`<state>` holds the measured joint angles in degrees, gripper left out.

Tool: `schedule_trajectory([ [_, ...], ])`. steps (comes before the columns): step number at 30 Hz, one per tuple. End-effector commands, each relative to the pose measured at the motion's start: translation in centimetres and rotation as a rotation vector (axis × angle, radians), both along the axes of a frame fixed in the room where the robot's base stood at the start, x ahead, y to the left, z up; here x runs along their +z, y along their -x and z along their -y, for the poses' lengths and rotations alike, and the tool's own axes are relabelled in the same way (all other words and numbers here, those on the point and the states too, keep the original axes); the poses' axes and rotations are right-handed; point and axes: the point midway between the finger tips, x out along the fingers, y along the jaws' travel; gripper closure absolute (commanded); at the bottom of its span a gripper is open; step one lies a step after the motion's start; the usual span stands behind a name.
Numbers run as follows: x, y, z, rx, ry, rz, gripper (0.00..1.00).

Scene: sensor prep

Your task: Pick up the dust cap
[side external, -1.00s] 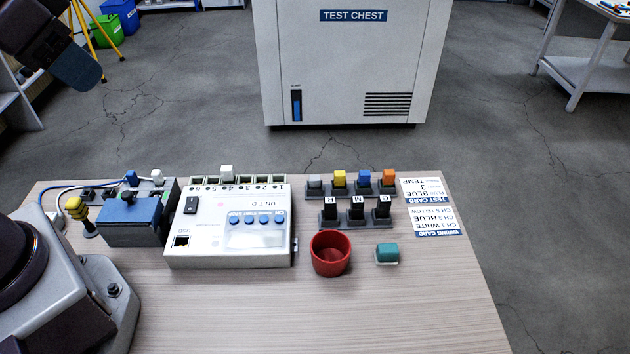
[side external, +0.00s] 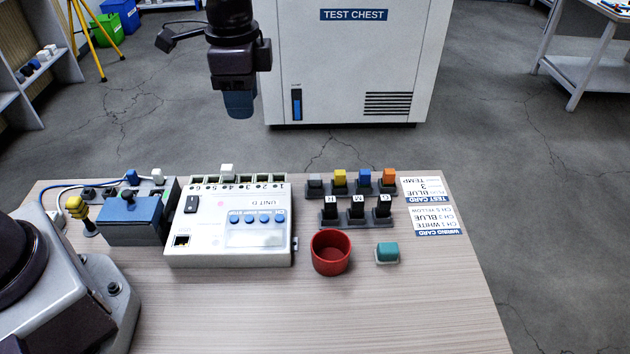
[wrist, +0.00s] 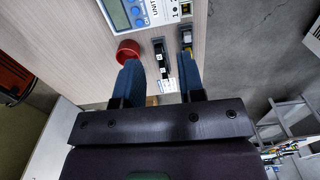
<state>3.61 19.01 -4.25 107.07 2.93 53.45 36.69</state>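No thing is labelled as the dust cap, and I cannot tell which one it is. A small white cap (side external: 227,171) sits on the rear terminal row of the white unit (side external: 215,225). A teal block (side external: 387,252) lies on a small pale base at the right of the table. My gripper (side external: 239,104) hangs in the air above and beyond the table's back edge, apart from everything. In the wrist view my gripper (wrist: 160,72) shows two blue fingers spread apart with nothing held between them.
A red cup (side external: 331,253) stands right of the unit. Black lettered blocks (side external: 357,209) and a row of coloured plugs, including a yellow one (side external: 339,178), stand behind it. A blue box (side external: 135,222) with cables is at left. Printed cards (side external: 434,221) lie right. The table front is clear.

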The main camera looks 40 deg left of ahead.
Motion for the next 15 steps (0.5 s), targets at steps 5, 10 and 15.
schedule_trajectory([
  [5, -6.5, -5.5, 2.0, -0.477, 0.016, -0.079, 0.64],
  [10, -10.4, -9.7, 3.4, -0.983, 0.037, -0.076, 0.64],
  [15, -8.9, -12.4, 3.7, -1.353, 0.005, -0.016, 0.64],
])
